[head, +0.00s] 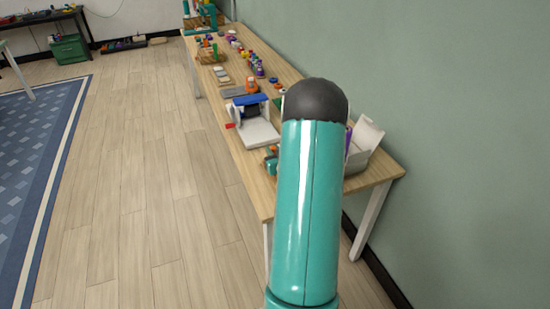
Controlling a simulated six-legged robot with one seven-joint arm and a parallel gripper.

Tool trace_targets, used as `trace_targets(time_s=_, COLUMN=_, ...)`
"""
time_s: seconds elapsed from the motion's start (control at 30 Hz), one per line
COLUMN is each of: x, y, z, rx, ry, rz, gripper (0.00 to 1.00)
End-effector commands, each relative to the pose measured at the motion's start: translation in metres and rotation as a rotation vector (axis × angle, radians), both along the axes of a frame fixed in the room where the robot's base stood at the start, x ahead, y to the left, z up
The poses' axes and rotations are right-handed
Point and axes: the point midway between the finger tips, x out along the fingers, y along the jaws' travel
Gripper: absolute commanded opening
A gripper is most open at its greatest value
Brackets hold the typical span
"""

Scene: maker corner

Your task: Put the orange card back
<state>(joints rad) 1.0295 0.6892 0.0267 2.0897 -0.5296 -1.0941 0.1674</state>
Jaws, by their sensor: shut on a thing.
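My teal arm with its black joint fills the middle of the head view, and my gripper is hidden behind it. I cannot make out the orange card. A small teal and dark piece with a bit of orange (271,160) shows at the arm's left edge over the table's near end; I cannot tell what it is. A white open container (365,142) stands at the near right of the table (262,190), partly hidden by my arm, with something purple at its left side.
A white device with a blue top (258,132) stands left of my arm, a small red piece (230,126) beside it. An orange thing (252,86) and several small coloured items lie farther back. The green wall (440,130) borders the table's right side. The wooden floor (140,200) left is clear.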

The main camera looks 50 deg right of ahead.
Motion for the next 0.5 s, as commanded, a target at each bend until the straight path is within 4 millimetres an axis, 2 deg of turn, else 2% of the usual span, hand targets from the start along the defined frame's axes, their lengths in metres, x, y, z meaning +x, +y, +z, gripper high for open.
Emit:
trace_targets(time_s=0.1, x=0.0, y=-0.011, z=-0.015, rx=0.002, ry=0.001, rz=-0.002, gripper=0.0)
trace_targets(time_s=0.23, x=0.001, y=-0.009, z=-0.033, rx=0.001, ry=0.002, rz=0.0, gripper=0.0)
trace_targets(time_s=0.5, x=0.001, y=-0.009, z=-0.036, rx=-0.001, ry=-0.001, rz=-0.001, gripper=0.0)
